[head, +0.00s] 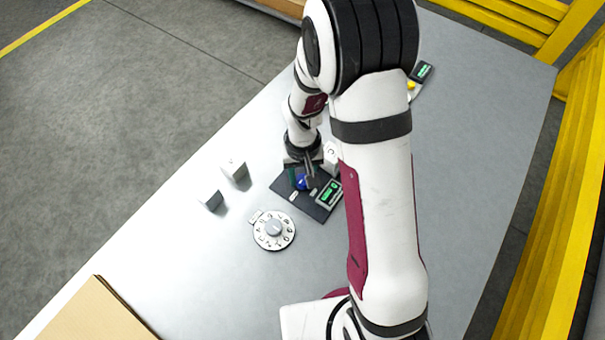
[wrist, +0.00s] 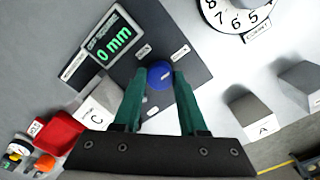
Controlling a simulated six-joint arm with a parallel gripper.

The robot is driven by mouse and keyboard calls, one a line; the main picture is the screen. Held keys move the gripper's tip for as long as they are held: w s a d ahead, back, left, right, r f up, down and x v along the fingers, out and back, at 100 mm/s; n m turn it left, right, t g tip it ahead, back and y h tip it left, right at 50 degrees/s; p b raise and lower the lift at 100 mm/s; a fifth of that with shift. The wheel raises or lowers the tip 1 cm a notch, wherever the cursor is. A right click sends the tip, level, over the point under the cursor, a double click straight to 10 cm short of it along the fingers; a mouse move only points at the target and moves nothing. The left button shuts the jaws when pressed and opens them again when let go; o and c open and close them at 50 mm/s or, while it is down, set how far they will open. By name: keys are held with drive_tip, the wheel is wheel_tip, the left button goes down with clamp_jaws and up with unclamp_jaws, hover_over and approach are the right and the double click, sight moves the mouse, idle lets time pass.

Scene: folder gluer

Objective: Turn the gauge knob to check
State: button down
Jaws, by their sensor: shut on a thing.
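The gauge is a dark plate (head: 283,190) with a green-lit display (head: 328,194) and a round blue knob (head: 301,182). In the wrist view, the display (wrist: 112,42) reads 0 mm. The blue knob (wrist: 160,76) sits between the green fingers of my gripper (wrist: 158,78), which is shut on it from both sides. A pale mark shows on the knob's top. Small white labels (wrist: 180,51) lie on the plate beside the knob; their words are too small to read. In the head view my gripper (head: 302,181) is over the plate and partly hides the knob.
A white numbered dial (head: 261,240) is in front of the gauge. Two grey-white blocks (head: 211,200) stand to the left; a block marked C (wrist: 98,100) is close beside the gripper. A red container (wrist: 58,133) and small coloured items are at the wrist view's lower left.

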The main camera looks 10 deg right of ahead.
sight(303, 180)
drive_tip(key=shift+c, duration=2.2)
unclamp_jaws()
wheel_tip(303, 180, up, 16)
drive_tip(key=shift+f, duration=0.1)
drive_tip(key=s+r+m+y, duration=0.1)
drive_tip(key=s+r+m, duration=0.1)
drive_tip(key=s, duration=0.8)
drive_tip(key=s+r+m, duration=0.2)
drive_tip(key=s+m, duration=0.1)
drive_tip(key=s, duration=0.7)
drive_tip(key=shift+s+d+y, duration=0.25)
drive_tip(key=shift+s+y, duration=0.05)
drive_tip(key=shift+y, duration=0.1)
